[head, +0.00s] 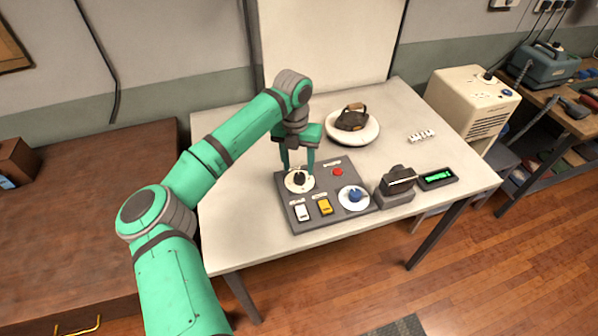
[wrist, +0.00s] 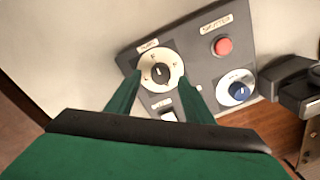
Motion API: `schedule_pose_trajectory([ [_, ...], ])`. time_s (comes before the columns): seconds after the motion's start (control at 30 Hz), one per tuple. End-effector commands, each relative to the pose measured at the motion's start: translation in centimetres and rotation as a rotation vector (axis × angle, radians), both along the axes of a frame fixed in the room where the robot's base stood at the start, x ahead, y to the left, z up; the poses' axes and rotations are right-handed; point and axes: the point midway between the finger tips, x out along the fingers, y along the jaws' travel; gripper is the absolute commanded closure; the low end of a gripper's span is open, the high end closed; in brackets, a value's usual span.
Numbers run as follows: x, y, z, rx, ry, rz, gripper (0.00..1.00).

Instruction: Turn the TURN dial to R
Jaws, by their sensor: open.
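The TURN dial is the cream disc with a black knob (head: 299,180) at the panel's back left; it also shows in the wrist view (wrist: 161,70). Small letters ring its face, too blurred to read surely. A pale line on the knob points roughly toward the top of the wrist view. My gripper (head: 298,176) is open above the dial, with one finger on each side of the knob. In the wrist view the fingers (wrist: 160,84) flank the disc's lower part. I cannot tell whether they touch the knob.
The grey panel (head: 282,190) also holds a red button (head: 337,172), a blue-knobbed dial (head: 354,195), a white switch (head: 302,212) and a yellow switch (head: 325,206).

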Motion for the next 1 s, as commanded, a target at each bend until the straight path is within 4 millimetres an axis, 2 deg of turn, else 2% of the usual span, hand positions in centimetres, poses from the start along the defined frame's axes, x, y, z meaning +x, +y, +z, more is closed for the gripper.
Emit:
schedule_pose_trajectory([
  [0.1,-0.1,-0.1,-1.8,-0.002,0.002,0.000,0.53],
  [0.23,-0.1,-0.2,-3.0,-0.001,0.002,-0.001,0.53],
  [0.63,-0.1,-0.2,-3.6,-0.001,0.000,-0.001,0.53],
  [0.8,-0.1,-0.2,-3.5,-0.001,0.000,-0.001,0.93],
  [1.0,-0.1,-0.2,-3.5,-0.001,0.000,-0.005,0.94],
])
